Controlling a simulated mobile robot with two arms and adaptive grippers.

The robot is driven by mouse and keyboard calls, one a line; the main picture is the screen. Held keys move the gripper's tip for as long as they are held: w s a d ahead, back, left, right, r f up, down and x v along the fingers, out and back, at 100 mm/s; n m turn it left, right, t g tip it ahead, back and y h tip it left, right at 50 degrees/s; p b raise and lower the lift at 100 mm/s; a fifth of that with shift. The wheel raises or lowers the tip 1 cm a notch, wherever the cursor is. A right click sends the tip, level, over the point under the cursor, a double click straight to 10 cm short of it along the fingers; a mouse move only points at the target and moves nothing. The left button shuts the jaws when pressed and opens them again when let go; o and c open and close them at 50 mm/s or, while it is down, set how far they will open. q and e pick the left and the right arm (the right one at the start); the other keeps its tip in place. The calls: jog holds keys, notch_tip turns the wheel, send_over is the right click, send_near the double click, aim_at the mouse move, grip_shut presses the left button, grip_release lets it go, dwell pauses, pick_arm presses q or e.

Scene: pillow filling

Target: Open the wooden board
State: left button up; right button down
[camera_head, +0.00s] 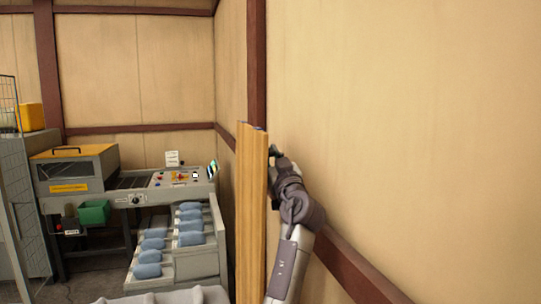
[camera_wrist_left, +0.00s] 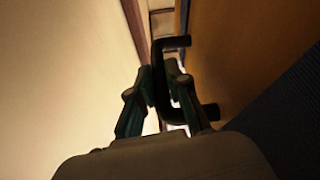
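The wooden board (camera_head: 252,215) stands upright in the middle of the head view, seen nearly edge-on. My left gripper (camera_head: 276,156) is on its right side, between the board and the wall. In the left wrist view the board (camera_wrist_left: 245,55) fills the right side, with a black handle (camera_wrist_left: 159,85) on its face. The left gripper's fingertips (camera_wrist_left: 163,74) are on both sides of the handle bar and appear closed on it. In the head view the handle is hard to make out. My right gripper is not in view.
A beige wall (camera_head: 410,110) with a dark red lower rail (camera_head: 350,270) runs close along the right. Left of the board stand a grey machine (camera_head: 80,177) and a stepped rack (camera_head: 200,265) bearing several blue rolls. A grey cabinet (camera_head: 25,200) is at far left.

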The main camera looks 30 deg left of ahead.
pick_arm(q)
grip_shut()
jog(key=shift+a, duration=0.1)
jog(key=s+a+n+g+b, duration=0.1)
jog(key=s+a+n+b, duration=0.1)
jog(key=s+a, duration=0.4)
jog(key=shift+s+a+n+y+b, duration=0.3)
jog(key=shift+s+a+n, duration=0.1)
jog(key=shift+s, duration=0.65)
jog(key=shift+r, duration=0.1)
jog(key=o, duration=0.7)
grip_release()
jog(key=shift+c, duration=0.2)
